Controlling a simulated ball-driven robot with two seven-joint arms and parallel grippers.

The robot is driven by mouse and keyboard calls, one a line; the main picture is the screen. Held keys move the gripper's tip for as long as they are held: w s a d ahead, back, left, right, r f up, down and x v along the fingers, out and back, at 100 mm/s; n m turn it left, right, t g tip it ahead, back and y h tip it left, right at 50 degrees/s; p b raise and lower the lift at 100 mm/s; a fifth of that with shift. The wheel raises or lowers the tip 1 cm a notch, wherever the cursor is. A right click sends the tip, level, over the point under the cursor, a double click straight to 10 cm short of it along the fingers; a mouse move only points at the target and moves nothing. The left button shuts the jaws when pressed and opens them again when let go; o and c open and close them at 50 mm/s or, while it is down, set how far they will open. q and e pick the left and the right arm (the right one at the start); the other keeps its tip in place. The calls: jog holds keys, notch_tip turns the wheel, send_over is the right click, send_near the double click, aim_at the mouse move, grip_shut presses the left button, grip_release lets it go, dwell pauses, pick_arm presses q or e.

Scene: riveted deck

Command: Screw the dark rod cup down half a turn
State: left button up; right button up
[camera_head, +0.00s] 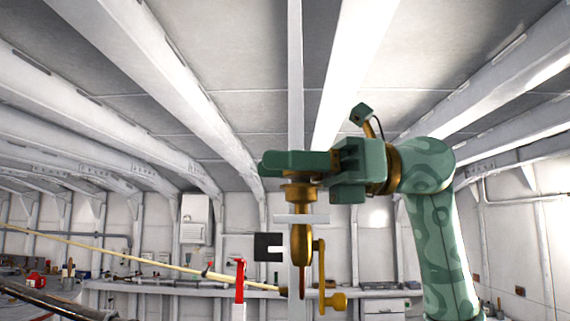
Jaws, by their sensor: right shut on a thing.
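My right gripper (288,164), green with brass parts, comes in from the right and is shut at the top of an upright brass-coloured piece (300,193) in the middle of the head view. The fingers hide the top of this piece. Below it, a rounded brass body (301,248) narrows to a thin reddish tip, in front of a pale upright post (295,90). I cannot pick out a dark rod cup for certain. A dark square plate (261,247) with a pale notch is just left of the brass body. My left gripper is out of view.
A long pale pole (130,259) slopes from the left towards the post. A red upright piece (240,281) stands left of the post, and a brass crank-like piece (320,275) hangs right. A long shelf (180,288) runs behind. Beams cross the ceiling.

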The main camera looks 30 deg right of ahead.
jog(key=shift+d+m+t+h, duration=0.1)
jog(key=shift+m+t+h, duration=0.25)
jog(key=shift+t, duration=0.25)
jog(key=shift+w+m+t+h, duration=0.1)
jog(key=shift+m+t+h, duration=0.15)
jog(key=shift+m+t, duration=0.4)
jog(key=m+t+h, duration=0.2)
jog(key=t, duration=0.1)
jog(key=shift+w+d+r+t, duration=0.15)
jog(key=shift+t, duration=0.1)
jog(key=m+t+h, duration=0.1)
jog(key=m+h, duration=0.1)
jog(key=m+t+h, duration=0.1)
jog(key=t+h, duration=0.1)
jog(key=shift+w+d+m+p, duration=0.2)
jog(key=shift+m+p, duration=0.15)
jog(key=shift+m, duration=0.05)
jog(key=shift+w+d+m+t+h, duration=0.15)
jog(key=shift+m+t+h, duration=0.55)
jog(key=shift+h, duration=0.4)
jog(key=shift+s+d+m+t+h, duration=0.1)
jog(key=shift+m+t+h, duration=0.6)
jog(key=shift+h, duration=0.4)
jog(key=shift+w, duration=0.1)
jog(key=o, duration=1)
